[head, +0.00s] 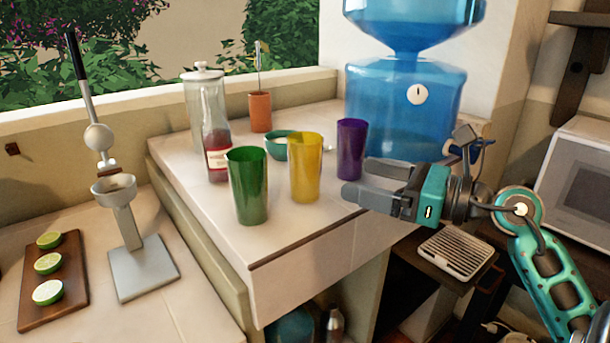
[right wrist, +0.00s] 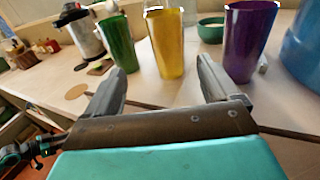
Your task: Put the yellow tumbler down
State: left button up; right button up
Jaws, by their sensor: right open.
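The yellow tumbler (head: 305,168) stands upright on the tiled counter, between the green tumbler (head: 247,187) and the purple tumbler (head: 351,150). My right gripper (head: 354,180) is open and empty, to the right of the yellow tumbler and apart from it in the head view. In the right wrist view the yellow tumbler (right wrist: 168,45) stands beyond the open fingers (right wrist: 158,88), between their directions. The green tumbler is to its left and the purple one to its right.
A teal bowl (head: 276,147), a bottle of red liquid (head: 217,155) and a terracotta pot (head: 260,112) stand behind the tumblers. A large blue water jug (head: 400,110) stands behind my right gripper. The counter's front edge (head: 300,245) is clear.

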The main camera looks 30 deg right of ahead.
aim_at(319, 166)
jog(key=shift+m+t+h, duration=0.3)
jog(key=shift+m, duration=0.1)
jog(key=p+x, duration=0.1)
jog(key=x, duration=0.5)
jog(key=shift+w+d+p, duration=0.1)
jog(key=shift+d+p, duration=0.05)
jog(key=shift+p, duration=0.2)
jog(key=shift+f+p+x, duration=0.1)
jog(key=shift+p+x, duration=0.25)
jog(key=shift+x, duration=1.25)
jog(key=shift+f+p+x, duration=0.15)
jog(key=shift+p+x, duration=0.15)
jog(key=shift+x, duration=1.3)
jog(key=shift+d, duration=0.15)
jog(key=shift+c, duration=0.2)
